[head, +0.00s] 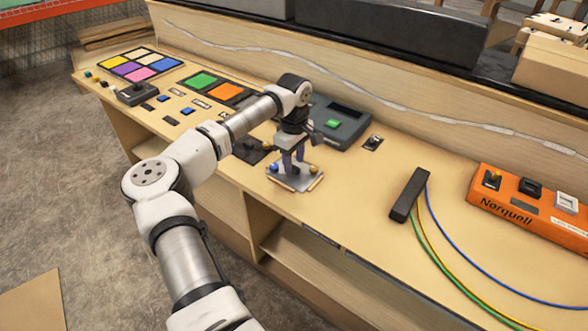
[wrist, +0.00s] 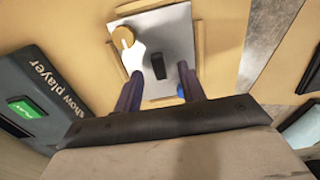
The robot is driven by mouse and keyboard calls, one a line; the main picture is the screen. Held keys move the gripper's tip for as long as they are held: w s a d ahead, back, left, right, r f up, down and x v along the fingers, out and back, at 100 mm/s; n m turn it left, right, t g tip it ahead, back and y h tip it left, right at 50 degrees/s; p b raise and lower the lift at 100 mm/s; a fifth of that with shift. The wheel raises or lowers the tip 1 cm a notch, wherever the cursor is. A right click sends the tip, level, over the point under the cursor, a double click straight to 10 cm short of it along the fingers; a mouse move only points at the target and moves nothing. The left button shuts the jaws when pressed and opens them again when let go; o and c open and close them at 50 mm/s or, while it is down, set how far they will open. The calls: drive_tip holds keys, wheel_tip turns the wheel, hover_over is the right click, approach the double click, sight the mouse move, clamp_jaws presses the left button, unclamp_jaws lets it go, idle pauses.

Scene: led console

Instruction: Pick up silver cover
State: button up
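The silver cover (head: 297,183) is a flat square plate on the wooden counter, framed by thin wooden strips. It also shows in the wrist view (wrist: 168,30), with a small black handle (wrist: 158,66) upright near its middle. A yellow knob (wrist: 122,37) and a blue knob (wrist: 181,89) sit at opposite sides of it. My gripper (head: 293,161) points down over the cover. In the wrist view its two dark fingers (wrist: 160,72) are apart, one on each side of the handle, with nothing held. I cannot tell whether the fingertips reach the handle's height.
A grey show player box (head: 338,122) with a green button stands just behind. A black block (head: 409,194) with coloured cables and an orange Norquell box (head: 530,205) stand to the right. Coloured pads (head: 215,88) lie to the left. The counter's front edge is close to the cover.

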drive_tip(key=shift+f, duration=0.95)
clamp_jaws()
drive_tip(key=shift+r, duration=0.1)
